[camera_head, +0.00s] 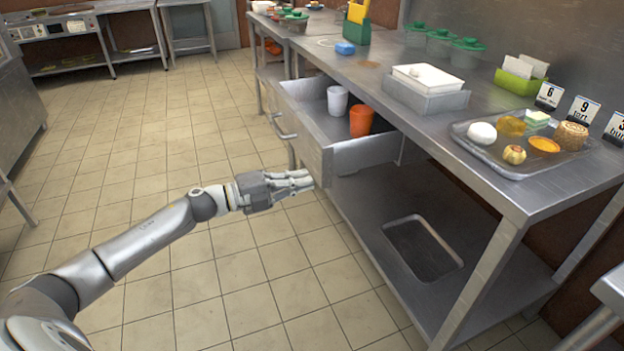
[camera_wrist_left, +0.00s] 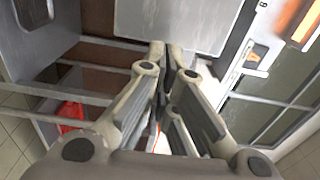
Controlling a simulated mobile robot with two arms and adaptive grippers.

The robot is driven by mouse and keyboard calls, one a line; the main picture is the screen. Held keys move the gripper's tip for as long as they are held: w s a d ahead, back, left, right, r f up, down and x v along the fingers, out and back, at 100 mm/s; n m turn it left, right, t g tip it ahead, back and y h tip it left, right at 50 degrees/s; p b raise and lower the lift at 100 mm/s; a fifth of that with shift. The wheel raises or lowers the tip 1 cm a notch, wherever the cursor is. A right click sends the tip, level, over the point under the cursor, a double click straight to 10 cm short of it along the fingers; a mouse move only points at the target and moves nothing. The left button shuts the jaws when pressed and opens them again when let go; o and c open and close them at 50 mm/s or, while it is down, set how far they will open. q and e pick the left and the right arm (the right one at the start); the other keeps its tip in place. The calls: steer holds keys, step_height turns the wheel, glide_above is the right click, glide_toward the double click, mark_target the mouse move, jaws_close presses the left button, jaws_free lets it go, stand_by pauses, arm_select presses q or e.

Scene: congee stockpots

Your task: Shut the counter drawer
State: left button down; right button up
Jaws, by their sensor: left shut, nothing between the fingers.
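The counter drawer (camera_head: 314,131) is pulled out from under the metal counter (camera_head: 494,184). A white cup (camera_head: 337,101) and an orange cup (camera_head: 361,121) stand inside it. The drawer's bar handle (camera_head: 284,127) is on its front face. My left gripper (camera_head: 308,181) is shut and empty, with its fingertips close to the near lower corner of the drawer front; I cannot tell whether they touch it. In the left wrist view the closed fingers (camera_wrist_left: 176,62) point ahead at grey metal surfaces. My right gripper is not in view.
A tray (camera_head: 517,170) of food items, a grey bin (camera_head: 425,98) and a green holder (camera_head: 518,83) stand on the counter. A lower shelf (camera_head: 375,250) lies beneath it. The tiled floor (camera_head: 180,140) left of the drawer is clear.

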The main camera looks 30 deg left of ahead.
mark_target(389, 158)
arm_select(q)
steer(key=shift+x, duration=1.5)
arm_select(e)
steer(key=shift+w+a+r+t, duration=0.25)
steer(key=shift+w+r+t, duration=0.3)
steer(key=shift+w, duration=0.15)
arm_select(q)
steer(key=p+x, duration=0.1)
steer(key=x, duration=0.9)
steer(key=shift+r+p, duration=0.2)
steer(key=shift+p, duration=0.15)
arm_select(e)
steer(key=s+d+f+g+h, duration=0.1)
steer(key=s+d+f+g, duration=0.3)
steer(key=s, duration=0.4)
arm_select(q)
steer(key=x, duration=0.4)
steer(key=shift+f, duration=0.1)
steer(key=b+x, duration=0.1)
steer(key=x, duration=0.5)
steer(key=shift+a+f, duration=0.1)
steer(key=shift+w+d+b, duration=0.2)
steer(key=shift+b, duration=0.1)
steer(key=shift+r, duration=0.25)
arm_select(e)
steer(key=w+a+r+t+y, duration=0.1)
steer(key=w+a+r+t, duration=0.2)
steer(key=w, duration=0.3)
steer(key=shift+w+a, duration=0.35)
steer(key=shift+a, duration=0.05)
